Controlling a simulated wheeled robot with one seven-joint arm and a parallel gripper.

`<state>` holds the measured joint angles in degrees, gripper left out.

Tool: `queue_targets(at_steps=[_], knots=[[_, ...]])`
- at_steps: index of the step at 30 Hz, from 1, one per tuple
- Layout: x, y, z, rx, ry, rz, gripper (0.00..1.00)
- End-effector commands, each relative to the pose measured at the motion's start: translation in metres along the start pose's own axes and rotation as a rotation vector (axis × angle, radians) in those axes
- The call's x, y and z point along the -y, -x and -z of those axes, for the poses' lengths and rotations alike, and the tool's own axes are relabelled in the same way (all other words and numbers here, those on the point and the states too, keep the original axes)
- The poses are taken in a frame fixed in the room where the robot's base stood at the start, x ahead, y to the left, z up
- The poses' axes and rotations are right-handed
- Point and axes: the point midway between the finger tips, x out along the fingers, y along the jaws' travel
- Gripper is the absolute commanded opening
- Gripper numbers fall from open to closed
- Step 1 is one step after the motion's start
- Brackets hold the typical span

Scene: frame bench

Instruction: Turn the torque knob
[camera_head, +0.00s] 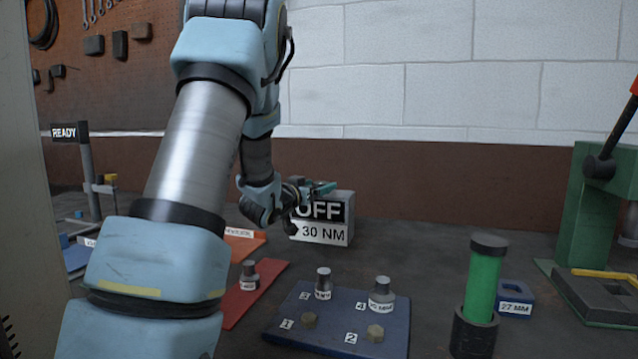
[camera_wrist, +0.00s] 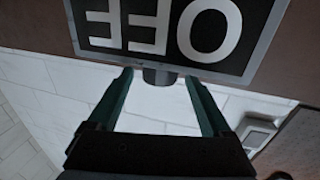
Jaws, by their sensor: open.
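The grey tester box (camera_head: 342,238) stands on the bench with a black OFF display (camera_head: 322,211) and a 30 NM label (camera_head: 324,233). The OFF display (camera_wrist: 160,27) fills the top of the wrist view, upside down. A short dark round piece, likely the torque knob (camera_wrist: 160,77), shows at the display's edge in the wrist view. My gripper (camera_wrist: 160,79) is open, with its teal fingers on either side of this piece and a gap on each side. In the head view my gripper (camera_head: 322,187) is at the top of the box; the knob cannot be made out there.
A blue numbered board (camera_head: 345,310) with bolts and sockets lies in front of the box. A red mat (camera_head: 250,300) with a socket lies left of it. A green cylinder (camera_head: 484,280) and a green press (camera_head: 585,210) stand right. A READY sign (camera_head: 64,133) stands left.

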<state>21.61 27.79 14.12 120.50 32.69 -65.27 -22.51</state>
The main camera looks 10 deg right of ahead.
Motion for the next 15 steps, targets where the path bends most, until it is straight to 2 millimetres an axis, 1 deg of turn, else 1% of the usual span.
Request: queue_targets(at_steps=[1,4,12,15], knots=[[-0.0005,-0.0041,0.0005,0.000,0.000,-0.001,0.83],[-0.0004,-0.0082,-0.0002,0.001,0.000,0.000,0.83],[-0.0002,-0.0090,-0.0006,0.001,0.001,0.000,0.83],[-0.0002,-0.0088,-0.0005,0.001,0.001,0.000,0.72]])
